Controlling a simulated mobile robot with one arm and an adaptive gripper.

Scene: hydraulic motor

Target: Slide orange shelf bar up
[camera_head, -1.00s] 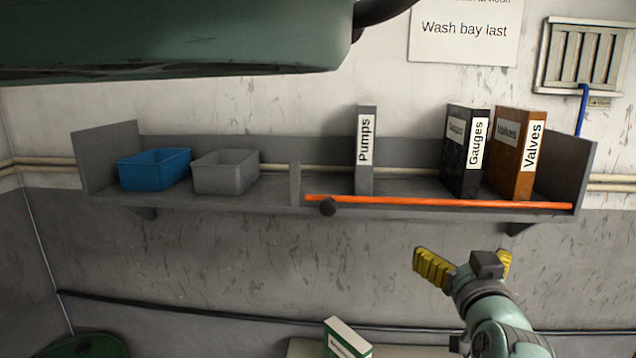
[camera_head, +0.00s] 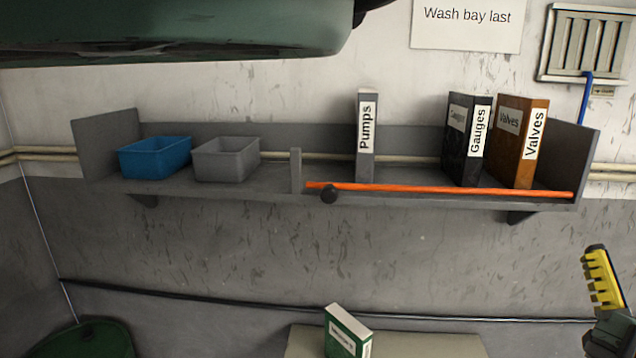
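The orange shelf bar (camera_head: 440,190) lies low along the front edge of the right part of the grey wall shelf (camera_head: 230,190). My gripper (camera_head: 603,278) is at the lower right edge of the view, below the shelf and apart from the bar. One yellow ridged finger shows; the other finger is out of the picture or hidden, so its opening cannot be judged.
Behind the bar stand a grey Pumps binder (camera_head: 366,135), a black Gauges binder (camera_head: 467,140) and an orange Valves binder (camera_head: 522,142). A blue bin (camera_head: 155,158) and a grey bin (camera_head: 226,160) sit left. A green-white box (camera_head: 347,333) stands below. The wall under the shelf is clear.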

